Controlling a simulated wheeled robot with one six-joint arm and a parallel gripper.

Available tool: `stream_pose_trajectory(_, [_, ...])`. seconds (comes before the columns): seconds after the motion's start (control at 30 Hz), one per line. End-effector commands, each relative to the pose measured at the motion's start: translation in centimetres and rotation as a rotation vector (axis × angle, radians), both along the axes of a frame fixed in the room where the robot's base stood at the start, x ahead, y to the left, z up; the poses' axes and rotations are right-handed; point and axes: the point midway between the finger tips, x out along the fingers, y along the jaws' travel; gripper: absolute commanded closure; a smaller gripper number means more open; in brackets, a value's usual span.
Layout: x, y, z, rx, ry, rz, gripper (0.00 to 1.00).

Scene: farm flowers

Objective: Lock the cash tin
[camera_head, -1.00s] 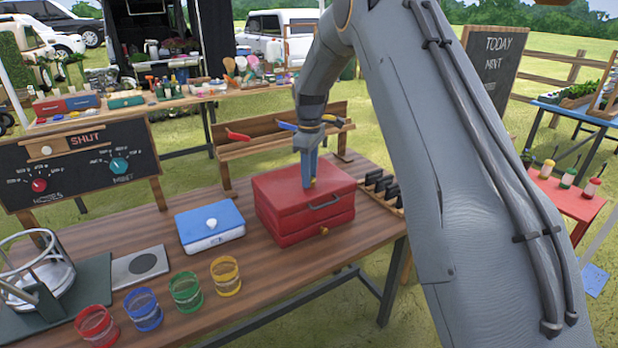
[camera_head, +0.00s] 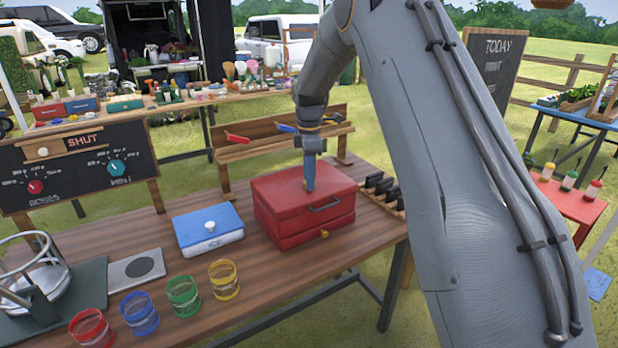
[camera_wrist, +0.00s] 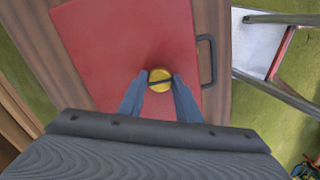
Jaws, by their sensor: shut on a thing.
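The red cash tin (camera_head: 277,206) sits on the wooden table with its lid down. A dark handle (camera_head: 323,204) and a small brass knob (camera_head: 324,234) are on its front. My gripper (camera_head: 308,184) points down at the lid's top. In the wrist view, its blue fingertips (camera_wrist: 159,82) are shut on a round brass piece (camera_wrist: 159,74) with a dark line across it, at the red lid (camera_wrist: 125,45). The fingers partly cover this piece in the head view. I cannot tell whether the tin is locked.
A blue-lidded white box (camera_head: 209,230) stands left of the tin. Several coloured jars (camera_head: 183,296) line the table's (camera_head: 165,240) front edge. A dark-slotted rack (camera_head: 381,190) stands close on the right. A wooden shelf (camera_head: 262,143) stands behind the tin.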

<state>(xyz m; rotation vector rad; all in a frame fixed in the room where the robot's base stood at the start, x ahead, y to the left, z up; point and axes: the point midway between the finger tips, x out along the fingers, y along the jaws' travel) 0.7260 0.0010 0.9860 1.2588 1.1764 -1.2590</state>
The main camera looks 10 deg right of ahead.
Motion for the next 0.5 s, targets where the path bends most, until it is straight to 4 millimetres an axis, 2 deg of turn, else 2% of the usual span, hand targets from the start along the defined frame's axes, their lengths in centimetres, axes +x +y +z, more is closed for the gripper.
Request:
stream_pose_trajectory(0.37, [0.06, 0.0, 0.1, 0.0, -0.002, 0.006, 0.92])
stream_pose_trajectory(0.4, [0.06, 0.0, 0.1, 0.0, -0.002, 0.006, 0.66])
stream_pose_trajectory(0.5, [0.05, 0.0, 0.09, 0.0, -0.002, 0.005, 0.5])
